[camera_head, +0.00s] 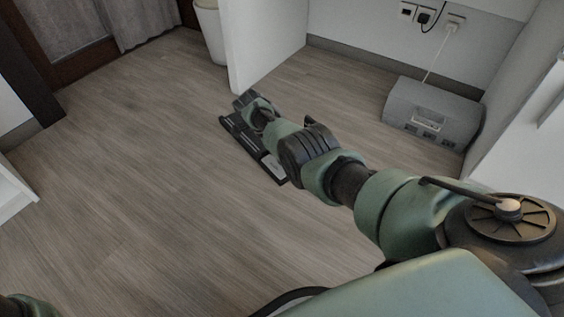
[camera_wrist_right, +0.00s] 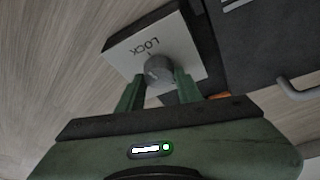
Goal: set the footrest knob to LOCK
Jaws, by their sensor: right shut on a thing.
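The footrest (camera_head: 236,128) is a dark flat unit on the floor, partly covered by my right arm in the head view. Its light grey panel shows at the near end. In the right wrist view this panel (camera_wrist_right: 190,45) carries the word LOCK and a round grey knob (camera_wrist_right: 159,67). My right gripper (camera_wrist_right: 158,84) has its two green fingers on either side of the knob and is shut on it. A faint mark shows on the knob, but its exact pointing is hard to tell. The left gripper is not in view.
A grey box (camera_head: 433,112) with a cable to the wall sockets (camera_head: 425,15) stands on the floor at the right. A white desk panel (camera_head: 262,40) stands just behind the footrest. A pale bin (camera_head: 211,35) is beyond it. The wooden floor (camera_head: 130,170) at left is clear.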

